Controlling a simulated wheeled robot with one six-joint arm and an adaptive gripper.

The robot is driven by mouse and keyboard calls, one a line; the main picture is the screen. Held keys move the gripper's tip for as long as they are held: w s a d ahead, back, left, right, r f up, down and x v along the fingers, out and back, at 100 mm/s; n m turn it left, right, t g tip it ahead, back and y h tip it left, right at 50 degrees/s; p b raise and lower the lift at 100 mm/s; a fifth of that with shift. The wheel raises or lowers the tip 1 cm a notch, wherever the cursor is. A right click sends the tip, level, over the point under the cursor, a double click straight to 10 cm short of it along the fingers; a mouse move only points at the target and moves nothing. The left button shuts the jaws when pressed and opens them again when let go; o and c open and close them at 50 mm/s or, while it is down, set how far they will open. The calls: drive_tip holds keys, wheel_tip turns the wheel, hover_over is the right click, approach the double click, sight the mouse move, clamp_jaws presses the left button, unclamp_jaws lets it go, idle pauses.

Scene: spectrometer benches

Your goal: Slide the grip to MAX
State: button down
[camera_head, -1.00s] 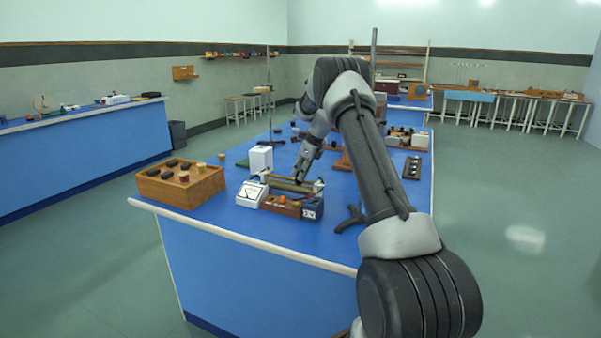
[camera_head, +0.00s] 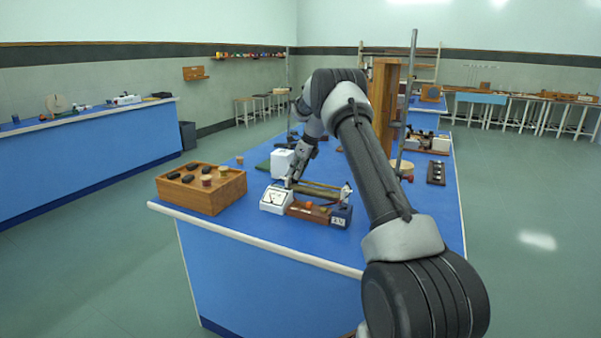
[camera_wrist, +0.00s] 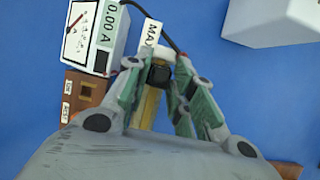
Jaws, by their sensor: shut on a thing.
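The rheostat (camera_head: 322,190) lies on the blue bench behind a small meter and a wooden block. My gripper (camera_head: 290,183) is at its left end in the head view. In the wrist view my gripper (camera_wrist: 158,68) is shut on the black grip (camera_wrist: 160,75), with a fingertip on each side. The grip sits at the upper end of the yellowish rheostat body (camera_wrist: 148,108), close beside the white MAX label (camera_wrist: 150,36). Most of the rheostat is hidden under my fingers and wrist. The meter (camera_wrist: 92,30) reads 0.00 A.
A wooden box (camera_head: 187,198) with black pieces stands at the left. A white block (camera_head: 282,162) stands behind the meter. A dark blue box (camera_head: 341,216) sits at the rheostat's right. A black cable (camera_wrist: 150,14) runs past the MAX label.

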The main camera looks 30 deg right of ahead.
drive_tip(key=shift+w+a+r, duration=0.1)
drive_tip(key=shift+w+a, duration=0.05)
drive_tip(key=shift+w, duration=0.05)
drive_tip(key=c, duration=1.3)
unclamp_jaws()
drive_tip(key=shift+w+a, duration=0.1)
drive_tip(key=v, duration=1.2)
